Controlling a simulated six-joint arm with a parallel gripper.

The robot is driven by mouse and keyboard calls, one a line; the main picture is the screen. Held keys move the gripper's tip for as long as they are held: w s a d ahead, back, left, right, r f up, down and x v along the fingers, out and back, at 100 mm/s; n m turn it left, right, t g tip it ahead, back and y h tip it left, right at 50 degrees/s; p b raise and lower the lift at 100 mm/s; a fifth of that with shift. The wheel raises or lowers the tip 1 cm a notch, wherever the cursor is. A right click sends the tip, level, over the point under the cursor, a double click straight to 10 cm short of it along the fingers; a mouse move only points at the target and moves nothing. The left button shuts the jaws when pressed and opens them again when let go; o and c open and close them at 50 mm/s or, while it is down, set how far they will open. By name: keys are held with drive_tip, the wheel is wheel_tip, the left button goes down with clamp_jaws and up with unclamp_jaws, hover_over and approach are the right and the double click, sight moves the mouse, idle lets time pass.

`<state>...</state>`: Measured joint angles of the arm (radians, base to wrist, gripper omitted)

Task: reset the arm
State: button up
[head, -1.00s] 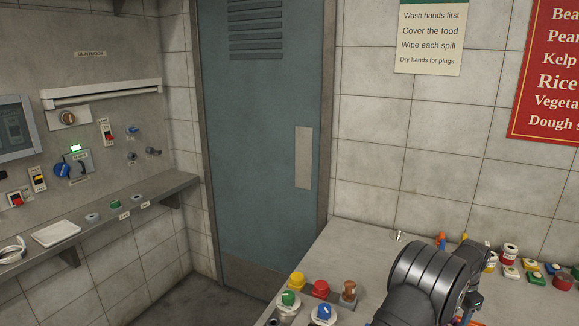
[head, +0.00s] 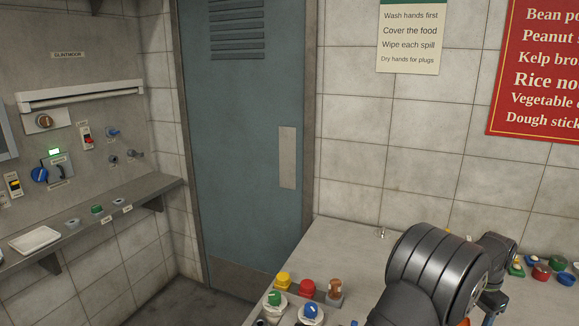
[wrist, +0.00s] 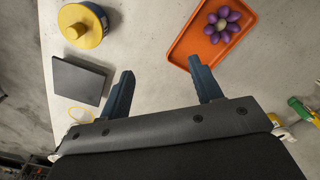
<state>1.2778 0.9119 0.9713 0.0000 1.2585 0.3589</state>
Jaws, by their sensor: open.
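My arm (head: 435,270) shows at the lower right of the head view, over the counter. My gripper (wrist: 163,88) is in the wrist view with its two blue fingers spread apart and nothing between them. Below the fingers lies the pale counter top (wrist: 150,40). The gripper's fingers cannot be made out in the head view.
The wrist view shows a yellow-topped round thing (wrist: 80,28), a dark flat square (wrist: 78,80) and an orange tray (wrist: 190,45) with a purple flower-shaped thing. The head view shows lidded pots (head: 311,314), colored knobs (head: 542,272), a wall shelf (head: 150,192) and a blue door (head: 235,130).

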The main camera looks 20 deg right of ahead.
drive_tip(key=w+a+n, duration=0.2)
drive_tip(key=w+a, duration=0.1)
drive_tip(key=a, duration=0.9)
drive_tip(key=w+a+n, duration=0.2)
drive_tip(key=w+a, duration=0.1)
drive_tip(key=a, duration=0.8)
drive_tip(key=w+a+n, duration=0.1)
drive_tip(key=w+a, duration=0.3)
drive_tip(key=a, duration=0.8)
drive_tip(key=w, duration=0.1)
drive_tip(key=w+a+f, duration=0.1)
drive_tip(key=w, duration=0.1)
drive_tip(key=w+a+f, duration=0.1)
drive_tip(key=shift+w+a+f, duration=0.15)
drive_tip(key=shift+f, duration=0.05)
drive_tip(key=shift+r, duration=0.1)
drive_tip(key=s+d+r, duration=0.3)
drive_tip(key=s+d, duration=0.1)
drive_tip(key=s, duration=0.1)
drive_tip(key=d+m, duration=0.1)
drive_tip(key=d, duration=1.2)
drive_tip(key=shift+r+m, duration=0.4)
